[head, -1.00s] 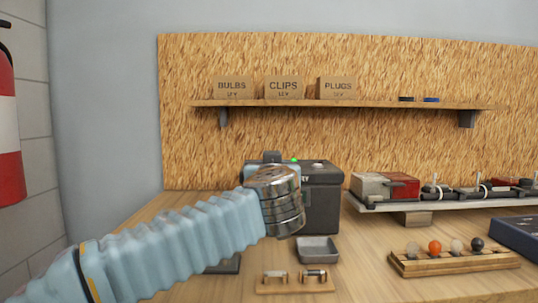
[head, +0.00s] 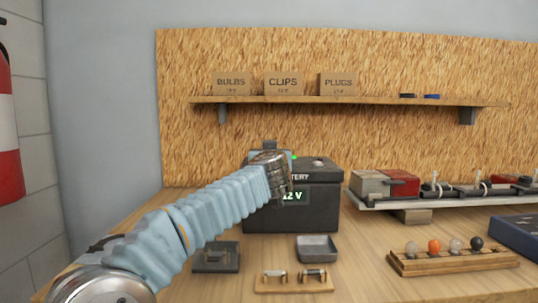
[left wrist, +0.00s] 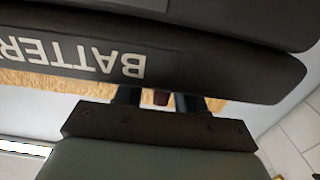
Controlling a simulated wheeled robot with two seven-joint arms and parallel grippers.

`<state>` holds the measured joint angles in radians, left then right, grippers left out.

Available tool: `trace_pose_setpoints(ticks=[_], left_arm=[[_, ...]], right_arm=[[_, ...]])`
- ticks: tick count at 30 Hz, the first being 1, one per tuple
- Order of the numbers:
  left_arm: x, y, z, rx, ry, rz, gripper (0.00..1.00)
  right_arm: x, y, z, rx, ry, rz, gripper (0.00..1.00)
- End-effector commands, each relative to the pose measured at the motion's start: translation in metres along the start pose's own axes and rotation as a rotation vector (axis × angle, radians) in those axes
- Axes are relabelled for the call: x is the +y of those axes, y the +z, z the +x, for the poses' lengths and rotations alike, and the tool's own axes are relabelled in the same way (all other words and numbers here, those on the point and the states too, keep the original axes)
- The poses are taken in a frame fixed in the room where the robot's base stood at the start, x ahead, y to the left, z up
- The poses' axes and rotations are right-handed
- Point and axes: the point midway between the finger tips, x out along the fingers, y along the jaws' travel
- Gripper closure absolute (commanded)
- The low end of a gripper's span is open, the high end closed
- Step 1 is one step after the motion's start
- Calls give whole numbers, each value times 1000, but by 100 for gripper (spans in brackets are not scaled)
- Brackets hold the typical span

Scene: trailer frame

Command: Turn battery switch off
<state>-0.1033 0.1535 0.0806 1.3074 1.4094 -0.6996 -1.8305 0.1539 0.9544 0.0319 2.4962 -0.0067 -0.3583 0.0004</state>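The battery (head: 315,208) is a black box with a "12 V" display, standing on the bench against the board. A small green light (head: 294,158) glows at its top, beside my left wrist. My left arm reaches over the battery's left part and hides much of its top; the gripper's fingers are hidden there. In the left wrist view my left gripper (left wrist: 160,101) has its two dark fingers apart at the battery's lettered edge (left wrist: 200,75). My right gripper is not in view.
A shelf (head: 340,103) with labelled boxes is above the battery. A grey tray (head: 318,247), a wooden fuse holder (head: 294,281) and a dark pad (head: 216,257) lie in front. A bulb rack (head: 452,261) and trailer wiring board (head: 450,199) are at right.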

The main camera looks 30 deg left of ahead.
Motion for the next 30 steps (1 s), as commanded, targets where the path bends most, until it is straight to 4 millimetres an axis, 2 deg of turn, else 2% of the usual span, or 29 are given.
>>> trace_pose_setpoints(ticks=[6,14,23,30], left_arm=[[0,0,0,0,0,0,61],[0,0,0,0,0,-1,100],[1,0,0,-1,-19,-1,100],[2,0,0,0,-129,0,100]], right_arm=[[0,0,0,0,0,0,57],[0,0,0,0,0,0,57],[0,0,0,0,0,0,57],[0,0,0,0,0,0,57]])
